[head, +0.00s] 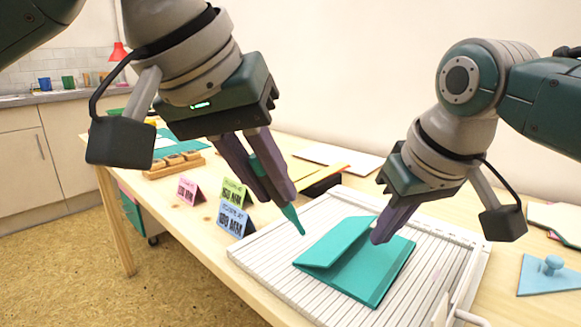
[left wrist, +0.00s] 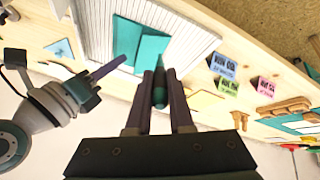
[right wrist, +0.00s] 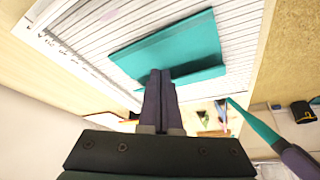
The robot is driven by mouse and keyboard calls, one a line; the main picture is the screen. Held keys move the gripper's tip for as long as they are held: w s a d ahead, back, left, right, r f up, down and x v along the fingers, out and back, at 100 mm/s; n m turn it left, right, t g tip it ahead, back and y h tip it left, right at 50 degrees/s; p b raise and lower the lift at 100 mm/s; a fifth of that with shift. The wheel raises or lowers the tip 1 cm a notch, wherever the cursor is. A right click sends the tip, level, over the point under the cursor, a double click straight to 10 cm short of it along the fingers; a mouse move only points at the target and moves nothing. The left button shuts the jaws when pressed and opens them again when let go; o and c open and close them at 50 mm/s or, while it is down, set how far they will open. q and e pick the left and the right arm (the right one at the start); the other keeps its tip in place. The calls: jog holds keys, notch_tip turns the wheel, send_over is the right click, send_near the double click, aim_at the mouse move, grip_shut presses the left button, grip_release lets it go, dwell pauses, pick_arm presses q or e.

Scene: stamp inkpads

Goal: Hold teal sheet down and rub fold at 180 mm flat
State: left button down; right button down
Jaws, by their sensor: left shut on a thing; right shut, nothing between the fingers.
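The teal sheet (head: 375,284) lies folded on the white grooved board (head: 262,257); its left flap stands a little raised. It also shows in the left wrist view (left wrist: 150,47) and the right wrist view (right wrist: 180,45). My left gripper (head: 268,180) is shut on a pointed teal tool (head: 291,216), whose tip hangs above the board, left of the sheet and apart from it. The tool also shows in the right wrist view (right wrist: 252,122). My right gripper (head: 378,238) is shut and empty, its fingertips at the sheet near the flap's edge; I cannot tell if they press on it.
Pink (head: 187,191), green (head: 233,190) and blue (head: 232,219) label cards stand left of the board. A wooden rack (head: 172,168) is behind them. A blue triangular piece with a knob (head: 548,277) lies at the right. Bare table (head: 155,205) lies at the front left.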

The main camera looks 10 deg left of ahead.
aim_at(295, 209)
pick_arm(q)
jog(key=f, duration=0.3)
jog(key=shift+w+d, duration=0.1)
jog(key=shift+w, duration=0.15)
jog(key=w+d, duration=0.6)
jog(key=w, duration=0.6)
jog(key=s+a, duration=0.6)
jog(key=s, duration=0.6)
jog(key=shift+s+a, duration=0.15)
jog(key=shift+s, duration=0.15)
